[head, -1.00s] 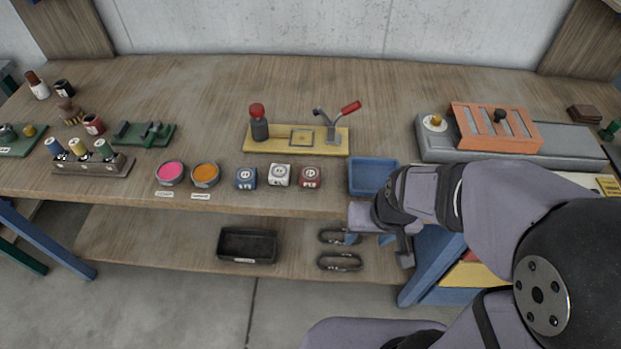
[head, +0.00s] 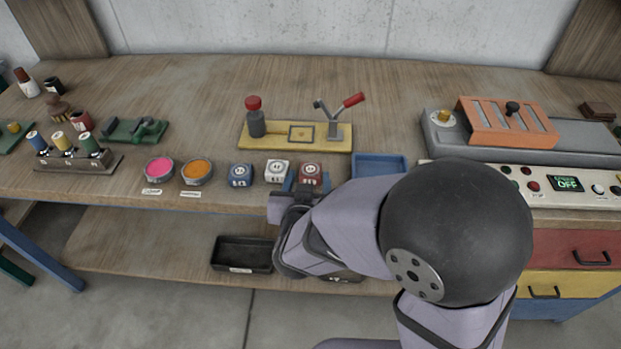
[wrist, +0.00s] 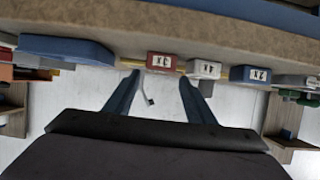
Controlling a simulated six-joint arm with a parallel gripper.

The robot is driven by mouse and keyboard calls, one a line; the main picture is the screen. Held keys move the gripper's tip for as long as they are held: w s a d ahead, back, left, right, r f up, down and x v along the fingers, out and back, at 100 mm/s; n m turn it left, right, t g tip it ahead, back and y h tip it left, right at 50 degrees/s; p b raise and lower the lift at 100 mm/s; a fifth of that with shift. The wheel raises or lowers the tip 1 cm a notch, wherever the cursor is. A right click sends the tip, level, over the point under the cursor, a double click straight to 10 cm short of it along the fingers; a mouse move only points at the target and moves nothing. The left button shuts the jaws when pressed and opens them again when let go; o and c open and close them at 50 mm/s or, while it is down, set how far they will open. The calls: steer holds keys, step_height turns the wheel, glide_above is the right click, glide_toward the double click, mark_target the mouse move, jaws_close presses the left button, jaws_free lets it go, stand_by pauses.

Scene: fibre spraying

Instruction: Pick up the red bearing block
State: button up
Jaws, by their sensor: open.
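The red bearing block (head: 310,173) sits near the front edge of the bench, the rightmost in a row with a white block (head: 277,171) and a blue block (head: 240,175). In the wrist view, the red block (wrist: 161,62) lies ahead of my gripper, roughly in line with the space between its fingers. My gripper (wrist: 161,92) is open and empty, with two blue fingers apart. In the head view, my wrist is just in front of the red block at the bench edge. It partly hides the fingers and the block's lower part.
A blue tray (head: 379,166) stands right of the red block. Behind the row is a yellow fixture plate (head: 270,138) with a red-handled clamp. Pink (head: 159,169) and orange (head: 197,172) pots stand to the left. A control panel (head: 545,184) is at the right.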

mark_target(310, 168)
steer(key=shift+s+a+f, duration=0.1)
steer(key=shift+f, duration=0.1)
steer(key=shift+x, duration=3.7)
steer(key=shift+r, duration=0.25)
steer(key=shift+c, duration=0.3)
steer(key=c, duration=1)
